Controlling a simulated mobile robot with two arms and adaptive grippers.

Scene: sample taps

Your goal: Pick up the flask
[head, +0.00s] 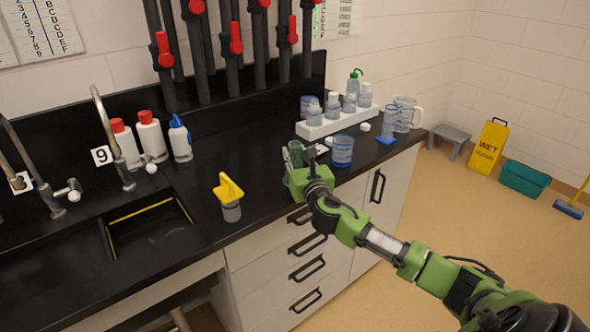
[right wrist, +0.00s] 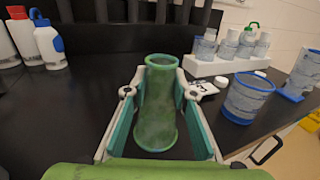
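The flask (right wrist: 160,108) is a green, see-through glass vessel with a wide rim, standing upright on the black counter. In the head view the flask (head: 295,153) shows partly behind my right gripper (head: 299,172). In the right wrist view my right gripper (right wrist: 161,85) has its two fingers on either side of the flask, close to its walls. A narrow gap seems to show beside the left finger, so the fingers look open around it. The flask's lower front is near the gripper's palm. My left gripper is not in view.
A blue-banded beaker (head: 342,151) stands just right of the flask. A white rack (head: 318,130) with several bottles is behind it. A yellow-topped container (head: 230,200) stands left, near the sink (head: 150,222).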

